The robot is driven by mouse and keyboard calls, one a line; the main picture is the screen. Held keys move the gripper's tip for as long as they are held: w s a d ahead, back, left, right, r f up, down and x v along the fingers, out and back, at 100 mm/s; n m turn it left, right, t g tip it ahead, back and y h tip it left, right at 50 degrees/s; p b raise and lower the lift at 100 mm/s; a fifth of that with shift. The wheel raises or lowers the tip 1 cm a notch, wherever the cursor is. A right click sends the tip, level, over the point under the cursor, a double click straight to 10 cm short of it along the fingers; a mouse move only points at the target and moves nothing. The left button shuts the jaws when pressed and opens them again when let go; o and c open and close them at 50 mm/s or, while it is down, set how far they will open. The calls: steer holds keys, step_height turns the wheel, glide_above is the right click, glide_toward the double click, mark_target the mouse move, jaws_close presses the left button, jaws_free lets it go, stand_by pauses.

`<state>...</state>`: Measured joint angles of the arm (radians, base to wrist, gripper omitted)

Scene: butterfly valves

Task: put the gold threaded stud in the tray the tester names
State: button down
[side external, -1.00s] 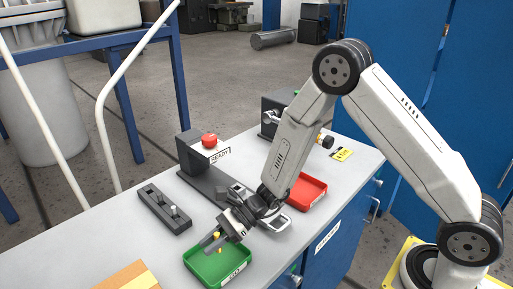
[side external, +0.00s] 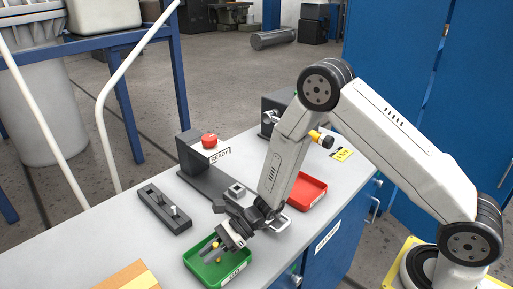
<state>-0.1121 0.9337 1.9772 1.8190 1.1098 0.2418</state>
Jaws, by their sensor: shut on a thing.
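My gripper (side external: 214,248) is low over the green tray (side external: 204,275) at the front of the bench. It is shut on the gold threaded stud (side external: 216,245), which shows as a small gold spot between the fingers. The fingers hide most of the stud, and I cannot tell whether it touches the tray floor. The red tray (side external: 312,186) stands farther back to the right, partly behind my arm. The tester (side external: 203,178) has a red button (side external: 209,141) and a sign reading READY (side external: 220,156).
A dark grey holder (side external: 163,208) with a silver pin lies left of the tester. A cardboard piece (side external: 128,277) lies at the front left. Another dark fixture (side external: 272,112) with a yellow-and-black part (side external: 322,139) stands at the back.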

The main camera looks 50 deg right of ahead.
steer(key=shift+s+f, duration=0.1)
steer(key=shift+f, duration=0.6)
steer(key=c, duration=0.6)
jaws_free()
steer(key=shift+r, duration=0.15)
steer(key=shift+d+r, duration=0.1)
steer(key=shift+r, duration=0.35)
steer(key=v, duration=1.2)
steer(key=shift+r, duration=0.2)
